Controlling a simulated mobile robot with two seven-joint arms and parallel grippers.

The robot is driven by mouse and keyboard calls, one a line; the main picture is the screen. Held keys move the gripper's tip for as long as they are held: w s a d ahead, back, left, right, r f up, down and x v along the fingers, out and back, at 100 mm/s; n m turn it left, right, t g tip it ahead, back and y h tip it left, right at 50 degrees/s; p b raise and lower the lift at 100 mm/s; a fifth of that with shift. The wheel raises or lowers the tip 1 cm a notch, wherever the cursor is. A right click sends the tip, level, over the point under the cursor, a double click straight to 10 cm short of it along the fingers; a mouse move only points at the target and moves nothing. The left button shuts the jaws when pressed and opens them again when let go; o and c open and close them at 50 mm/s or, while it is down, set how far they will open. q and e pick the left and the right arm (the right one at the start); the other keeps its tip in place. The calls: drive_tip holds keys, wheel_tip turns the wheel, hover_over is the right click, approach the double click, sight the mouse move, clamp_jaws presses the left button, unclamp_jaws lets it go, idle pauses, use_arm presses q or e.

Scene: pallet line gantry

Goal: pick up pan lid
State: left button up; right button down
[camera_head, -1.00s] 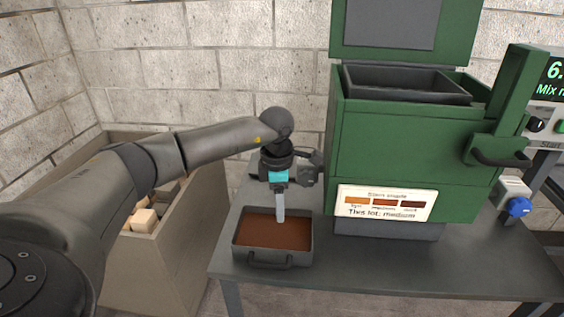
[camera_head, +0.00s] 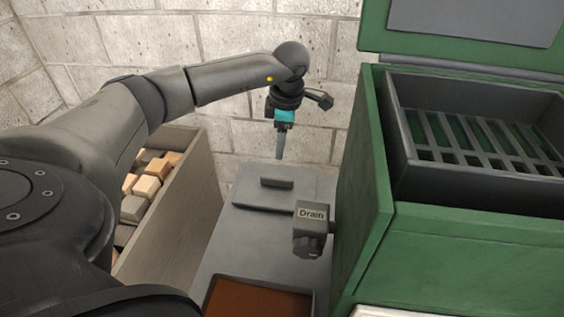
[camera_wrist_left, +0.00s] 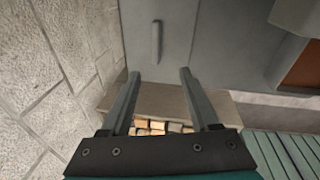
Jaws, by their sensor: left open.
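The pan lid (camera_head: 256,200) is a flat grey plate with a bar handle (camera_head: 277,183). It lies on the grey table behind the pan. In the left wrist view the lid (camera_wrist_left: 180,30) shows beyond the fingers, with its handle (camera_wrist_left: 157,41) roughly in line with the gap between them. My left gripper (camera_head: 280,157) is above the far side of the lid, pointing down, apart from it. In the left wrist view its two fingers (camera_wrist_left: 160,74) are spread with nothing between them. My right gripper is not in view.
A pan (camera_head: 262,279) with brown contents sits nearer on the table. A grey "Drain" block (camera_head: 311,212) stands right of the lid, beside the green machine (camera_head: 360,190). A bin (camera_head: 185,205) of wooden blocks stands left. A stone wall is behind.

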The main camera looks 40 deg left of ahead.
use_arm(q)
drive_tip(key=b, duration=0.2)
approach(277, 178)
drive_tip(key=shift+a+f+b, duration=0.25)
drive_tip(key=shift+f+b, duration=0.25)
drive_tip(key=shift+f, duration=0.8)
drive_tip(key=shift+a+f+b, duration=0.25)
drive_tip(key=shift+f+b, duration=0.25)
drive_tip(key=shift+f, duration=0.75)
drive_tip(key=shift+w+a+f+b, duration=0.1)
drive_tip(key=shift+w+f+b, duration=0.1)
drive_tip(key=shift+f+b, duration=0.35)
drive_tip(key=shift+a+f, duration=0.2)
drive_tip(key=shift+f, duration=0.95)
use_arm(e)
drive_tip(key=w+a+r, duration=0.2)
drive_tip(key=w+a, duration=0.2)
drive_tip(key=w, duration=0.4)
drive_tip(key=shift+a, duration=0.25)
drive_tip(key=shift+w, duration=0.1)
use_arm(q)
clamp_jaws()
